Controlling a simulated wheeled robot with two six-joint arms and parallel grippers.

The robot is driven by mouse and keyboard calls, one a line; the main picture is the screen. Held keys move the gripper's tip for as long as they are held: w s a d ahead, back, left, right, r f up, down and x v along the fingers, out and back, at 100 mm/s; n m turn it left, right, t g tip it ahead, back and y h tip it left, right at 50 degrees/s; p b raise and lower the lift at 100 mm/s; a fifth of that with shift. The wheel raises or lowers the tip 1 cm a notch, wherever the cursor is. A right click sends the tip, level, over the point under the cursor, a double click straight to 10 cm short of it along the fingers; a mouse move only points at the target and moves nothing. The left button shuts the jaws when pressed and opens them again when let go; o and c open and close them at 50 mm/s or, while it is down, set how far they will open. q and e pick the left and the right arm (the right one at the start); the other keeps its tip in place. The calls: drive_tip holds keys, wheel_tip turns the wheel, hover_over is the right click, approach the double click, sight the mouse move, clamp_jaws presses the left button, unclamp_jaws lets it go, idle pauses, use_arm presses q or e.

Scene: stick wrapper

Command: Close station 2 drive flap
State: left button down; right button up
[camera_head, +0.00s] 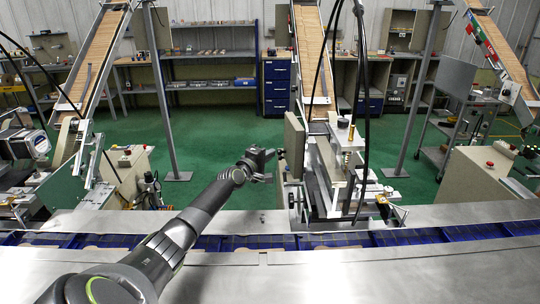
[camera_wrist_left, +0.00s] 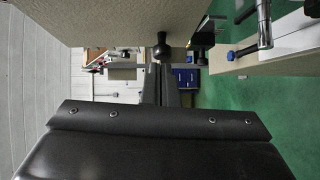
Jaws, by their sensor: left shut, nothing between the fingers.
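The drive flap (camera_head: 292,145) is a beige panel at the left side of the middle station (camera_head: 335,165) in the head view. It stands upright and swung out from the machine, so it looks open. My left gripper (camera_head: 279,155) is just left of the flap, its fingers pointing toward it. In the left wrist view a beige panel (camera_wrist_left: 120,22), seemingly the flap, fills the top, with a black knob (camera_wrist_left: 162,38) at its lower edge. The shut, empty fingers (camera_wrist_left: 164,68) end close to the knob; I cannot tell whether they touch. My right gripper is not in view.
A blue conveyor (camera_head: 240,243) runs across the front of the stations, set in a metal table (camera_head: 380,272). Black cables (camera_head: 366,100) hang over the middle station. A grey post (camera_head: 162,90) stands left. Green floor (camera_head: 215,150) is clear behind my arm.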

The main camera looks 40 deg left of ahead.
use_arm(q)
drive_tip(key=shift+w+d, duration=0.15)
drive_tip(key=shift+w+b, duration=1.15)
drive_tip(key=shift+b, duration=0.05)
drive_tip(key=shift+s, duration=0.1)
